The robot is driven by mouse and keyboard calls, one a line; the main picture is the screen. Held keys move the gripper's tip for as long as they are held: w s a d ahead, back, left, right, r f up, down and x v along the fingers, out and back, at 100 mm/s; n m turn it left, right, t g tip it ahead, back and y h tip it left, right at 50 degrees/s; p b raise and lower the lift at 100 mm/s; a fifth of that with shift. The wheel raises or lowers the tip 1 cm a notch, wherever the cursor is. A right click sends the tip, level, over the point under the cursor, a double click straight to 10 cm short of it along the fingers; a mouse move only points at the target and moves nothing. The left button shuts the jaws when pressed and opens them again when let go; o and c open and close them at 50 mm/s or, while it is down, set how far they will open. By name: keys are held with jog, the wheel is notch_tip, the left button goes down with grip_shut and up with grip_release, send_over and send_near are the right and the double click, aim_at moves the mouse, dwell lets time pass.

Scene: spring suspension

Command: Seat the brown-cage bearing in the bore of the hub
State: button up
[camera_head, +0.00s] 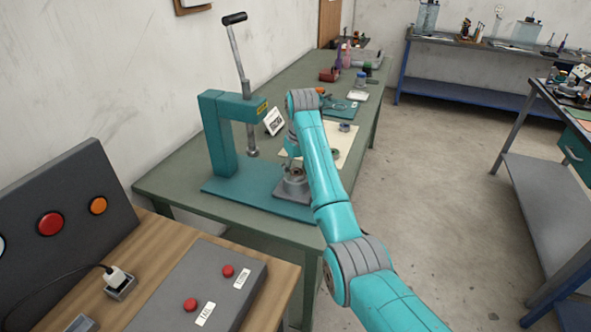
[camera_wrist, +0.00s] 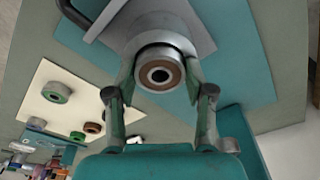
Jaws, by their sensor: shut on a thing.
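In the wrist view my gripper (camera_wrist: 160,78) is shut on the brown-cage bearing (camera_wrist: 147,76), a dark metal ring with a brown band and a bright inner ring. One green finger lies on each side of it. The grey hub (camera_wrist: 158,22) is right behind the bearing and in line with it; I cannot tell if the bearing is in the bore or just above it.
The teal press column (camera_head: 220,140) and its ram (camera_head: 252,140) stand left of the hub. A cream sheet (camera_wrist: 50,113) holds several other bearings, such as a green-banded one (camera_wrist: 57,92). A small white sign (camera_head: 274,121) stands behind. A button box (camera_head: 200,285) is in the foreground.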

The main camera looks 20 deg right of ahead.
jog(key=shift+f, duration=0.2)
jog(key=shift+s+f, duration=0.2)
jog(key=shift+f, duration=0.3)
jog(key=o, duration=1.3)
jog(key=shift+f, duration=0.2)
jog(key=shift+w+r, duration=0.1)
jog(key=shift+r, duration=0.25)
